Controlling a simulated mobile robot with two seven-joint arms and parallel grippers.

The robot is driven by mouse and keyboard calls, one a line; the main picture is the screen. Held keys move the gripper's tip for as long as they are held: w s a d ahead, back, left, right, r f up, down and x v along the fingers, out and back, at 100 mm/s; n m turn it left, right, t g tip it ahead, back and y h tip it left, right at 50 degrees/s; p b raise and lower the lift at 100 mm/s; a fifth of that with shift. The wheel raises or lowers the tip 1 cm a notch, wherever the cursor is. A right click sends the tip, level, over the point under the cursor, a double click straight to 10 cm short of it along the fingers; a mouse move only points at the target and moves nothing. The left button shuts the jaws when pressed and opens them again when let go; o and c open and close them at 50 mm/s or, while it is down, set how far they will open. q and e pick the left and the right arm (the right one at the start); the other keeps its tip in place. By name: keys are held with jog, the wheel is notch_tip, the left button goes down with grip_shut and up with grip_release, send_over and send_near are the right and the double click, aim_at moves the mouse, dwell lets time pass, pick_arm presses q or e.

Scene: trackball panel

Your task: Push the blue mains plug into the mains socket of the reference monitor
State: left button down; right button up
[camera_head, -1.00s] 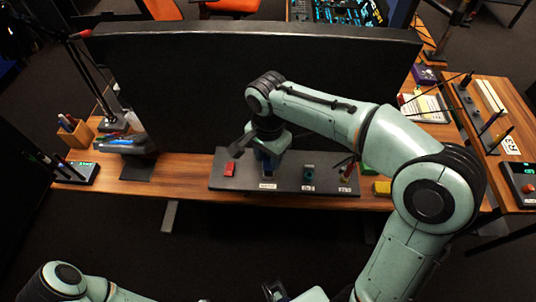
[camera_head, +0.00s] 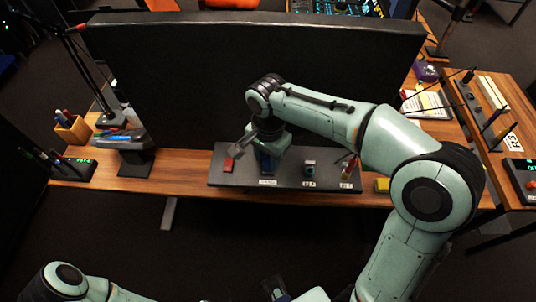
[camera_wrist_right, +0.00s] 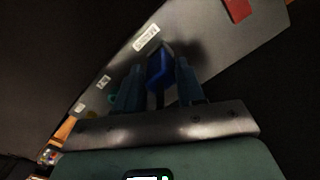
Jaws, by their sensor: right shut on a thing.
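The blue mains plug (camera_wrist_right: 158,68) is between the two fingers of my right gripper (camera_wrist_right: 158,82), which is shut on it. In the head view my right gripper (camera_head: 268,158) points down over a dark grey panel (camera_head: 227,182) below the large black screen. The plug's blue shows under it, behind a white label. In the right wrist view the plug is close to the panel face (camera_wrist_right: 205,35); contact cannot be told. The mains socket is hidden behind plug and gripper. What looks like my left gripper (camera_head: 275,290) is cut off at the bottom edge.
A red block (camera_head: 229,163) sits left of my right gripper on the panel. A dark connector (camera_head: 309,170) and coloured leads (camera_head: 347,167) are to the right. The black screen (camera_head: 190,80) stands close behind my right arm. The floor in front is clear.

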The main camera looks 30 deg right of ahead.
pick_arm(q)
jog(key=shift+f, duration=0.1)
pick_arm(e)
jog(key=shift+f, duration=0.2)
jog(key=o, duration=1)
pick_arm(q)
jog(key=r+p, duration=0.1)
jog(key=w+r+p, duration=0.1)
jog(key=r, duration=0.1)
jog(key=shift+w+p, duration=0.1)
jog(key=shift+p, duration=0.2)
pick_arm(e)
notch_tip(320, 180, up, 14)
jog(key=shift+f, duration=0.25)
